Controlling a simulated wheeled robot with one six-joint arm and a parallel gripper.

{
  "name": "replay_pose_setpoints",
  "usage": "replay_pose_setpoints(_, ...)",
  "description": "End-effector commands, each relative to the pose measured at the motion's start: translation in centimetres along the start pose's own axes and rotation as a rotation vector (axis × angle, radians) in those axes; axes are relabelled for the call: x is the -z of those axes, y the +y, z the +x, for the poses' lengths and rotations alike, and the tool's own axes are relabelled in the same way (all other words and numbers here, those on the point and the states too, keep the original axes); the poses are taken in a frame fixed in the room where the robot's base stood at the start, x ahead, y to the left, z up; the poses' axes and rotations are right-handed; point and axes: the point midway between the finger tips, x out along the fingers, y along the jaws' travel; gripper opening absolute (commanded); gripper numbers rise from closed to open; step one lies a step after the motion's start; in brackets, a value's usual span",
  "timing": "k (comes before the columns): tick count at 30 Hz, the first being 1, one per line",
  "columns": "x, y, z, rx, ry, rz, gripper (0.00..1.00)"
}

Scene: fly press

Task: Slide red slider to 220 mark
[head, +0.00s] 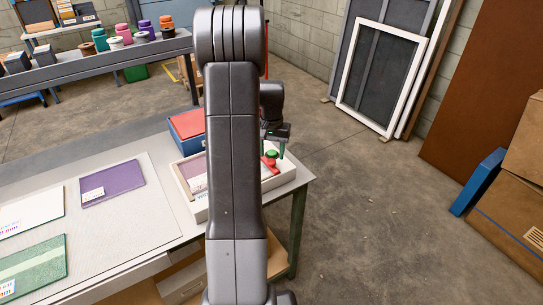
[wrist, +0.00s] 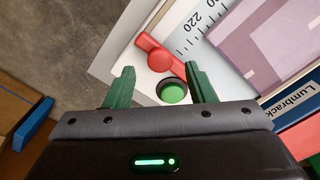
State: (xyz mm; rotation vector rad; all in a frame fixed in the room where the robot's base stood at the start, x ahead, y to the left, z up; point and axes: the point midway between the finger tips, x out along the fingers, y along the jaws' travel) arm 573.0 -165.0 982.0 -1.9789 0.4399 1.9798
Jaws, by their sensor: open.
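The red slider (wrist: 150,46), a bar with a round knob, shows in the wrist view beside a white scale (wrist: 185,40) with black ticks. The number 220 is printed on the scale, up and right of the slider; which tick the slider lines up with I cannot tell. A green round button (wrist: 173,93) in a dark ring sits just below the slider. My gripper (wrist: 161,84) is open, its green fingers on either side of the button and slider, holding nothing. In the head view my gripper (head: 273,147) is over the red slider (head: 267,163), partly hidden by my arm.
The pale press tray (head: 284,178) stands at the table's right end, with a blue and red box (head: 186,130) behind it. A purple sheet (head: 112,183) and a green sheet (head: 34,265) lie on the table (head: 150,225). Open floor is to the right.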

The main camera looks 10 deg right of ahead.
Motion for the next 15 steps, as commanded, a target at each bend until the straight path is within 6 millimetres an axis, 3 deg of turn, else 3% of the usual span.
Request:
replay_pose_setpoints(6, 0.0, 0.0, 2.5, 0.000, -0.002, 0.000, 0.50)
replay_pose_setpoints(15, 0.0, 0.0, 3.0, 0.000, 0.001, 0.000, 0.50)
